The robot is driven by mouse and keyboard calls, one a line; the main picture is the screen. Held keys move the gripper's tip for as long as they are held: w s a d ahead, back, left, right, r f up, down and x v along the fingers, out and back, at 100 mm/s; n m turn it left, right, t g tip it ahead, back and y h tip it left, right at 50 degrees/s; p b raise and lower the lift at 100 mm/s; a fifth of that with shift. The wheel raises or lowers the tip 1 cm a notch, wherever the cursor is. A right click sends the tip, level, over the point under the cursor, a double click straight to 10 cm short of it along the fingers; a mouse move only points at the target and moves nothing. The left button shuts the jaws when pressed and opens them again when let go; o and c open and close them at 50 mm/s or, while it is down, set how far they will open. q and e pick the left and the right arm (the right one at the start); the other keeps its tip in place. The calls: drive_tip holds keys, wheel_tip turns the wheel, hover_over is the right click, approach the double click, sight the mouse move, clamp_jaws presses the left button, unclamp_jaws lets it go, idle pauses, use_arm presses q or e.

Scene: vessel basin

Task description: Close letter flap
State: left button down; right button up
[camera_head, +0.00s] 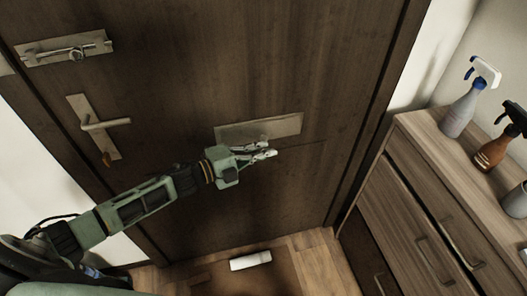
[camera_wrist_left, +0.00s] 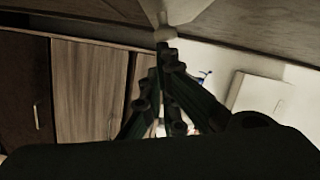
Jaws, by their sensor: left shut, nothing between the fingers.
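The letter flap (camera_head: 285,126) is a pale metal plate set across the brown door (camera_head: 240,70). My left gripper (camera_head: 272,152) is just below the plate, in front of the door, with its fingers pointing right. It is shut and empty. Whether it touches the flap or the door cannot be told. My left arm hides part of the door to the lower left. In the left wrist view, my left gripper (camera_wrist_left: 165,50) shows dark, with its fingertips by a pale piece near the door surface. My right gripper is not in view.
A door handle (camera_head: 105,124) and a latch plate (camera_head: 40,52) are on the door's left side. A wooden cabinet (camera_head: 405,215) with spray bottles (camera_head: 462,108) on top stands at the right.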

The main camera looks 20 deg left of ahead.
use_arm(q)
drive_tip(key=shift+w+a+f+m+t+b, duration=0.1)
drive_tip(key=shift+w+f+m+t+b, duration=0.1)
drive_tip(key=shift+f+m+b, duration=0.6)
drive_tip(key=shift+w+a+f+m+t+b, duration=0.15)
drive_tip(key=shift+m+b, duration=0.25)
drive_tip(key=shift+b, duration=0.85)
drive_tip(key=shift+w+a+f+m+t+b, duration=0.1)
drive_tip(key=shift+w+f+m+b, duration=0.1)
drive_tip(key=shift+f+m+b, duration=0.6)
drive_tip(key=shift+r, duration=0.35)
